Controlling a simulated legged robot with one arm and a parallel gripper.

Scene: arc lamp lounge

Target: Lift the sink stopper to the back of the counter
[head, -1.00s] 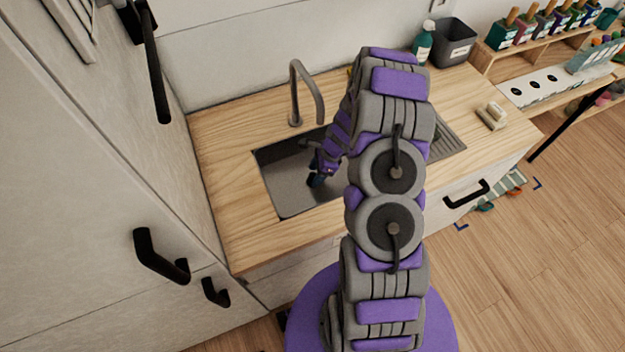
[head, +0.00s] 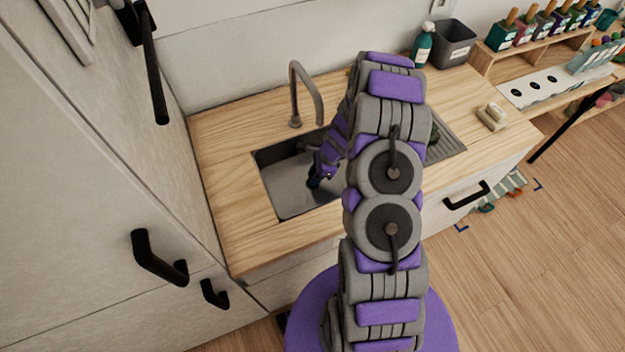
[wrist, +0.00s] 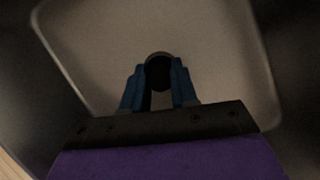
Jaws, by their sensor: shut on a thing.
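My gripper (wrist: 159,88) reaches down into the metal sink (head: 283,190). In the wrist view its two blue fingers are shut on a dark round thing, the sink stopper (wrist: 158,69), near the basin floor. A lighter rim shows along the stopper's top edge. I cannot tell whether the stopper touches the floor. In the head view the gripper (head: 314,182) is small and dark inside the basin, and my arm hides the right part of the sink. The wooden counter (head: 225,165) surrounds the sink.
A curved faucet (head: 296,95) stands behind the sink. A green bottle (head: 423,46) and a grey bin (head: 452,43) stand at the back right. A soap-like block (head: 492,116) lies at the right. The counter left of the sink is clear.

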